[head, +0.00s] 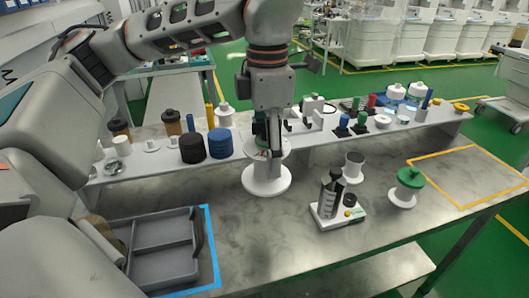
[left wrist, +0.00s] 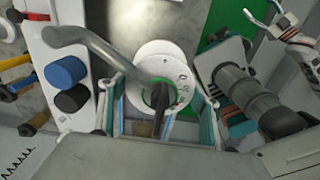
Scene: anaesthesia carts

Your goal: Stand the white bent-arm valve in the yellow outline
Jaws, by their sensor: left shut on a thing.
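The white bent-arm valve (head: 266,180) has a round white base, a stem and an upper flange. It is upright near the middle of the bench, in front of the raised shelf; I cannot tell whether its base touches the bench. My left gripper (head: 273,145) points down and is shut on its top. In the left wrist view, the valve's white disc (left wrist: 157,52) and grey bent arm (left wrist: 85,38) show, with the fingers on either side of a green and dark centre. The yellow outline (head: 440,153) at the bench's right end is empty. My right gripper is not in view.
A green-topped white spool (head: 404,190), a grey-white cup (head: 353,166) and a dark bottle on a white base (head: 329,200) stand between valve and outline. A grey tray (head: 165,236) lies front left. Black (head: 193,148) and blue (head: 220,143) cylinders stand on the shelf.

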